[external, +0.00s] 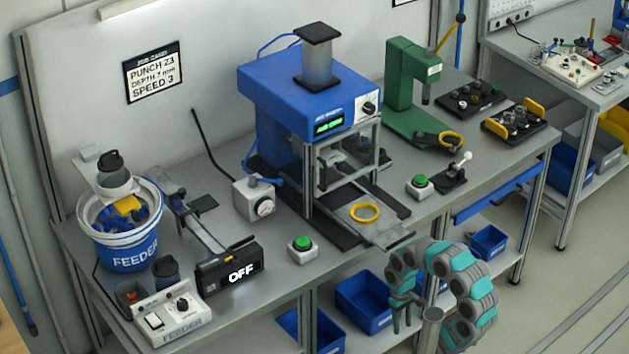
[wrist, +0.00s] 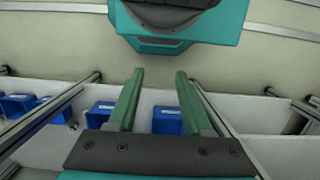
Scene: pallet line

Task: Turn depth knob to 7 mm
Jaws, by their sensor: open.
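The blue press (external: 290,90) stands in the middle of the bench. A black round knob (external: 369,108) with a white mark sits on its front, right of a small green display (external: 329,125) too small to read. A grey box with a round dial (external: 265,207) stands left of the press. No label readable here says which one is the depth knob. My gripper (external: 402,314) is low in front of the bench, right of centre, apart from both. In the wrist view its two green fingers (wrist: 160,76) are open with nothing between them.
A job card (external: 153,72) on the wall reads depth 7 mm. A yellow ring (external: 364,212) lies on the press slide. Green buttons (external: 302,244), the feeder bucket (external: 125,240) and a display reading OFF (external: 231,274) stand on the bench. Blue bins (external: 365,300) sit below.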

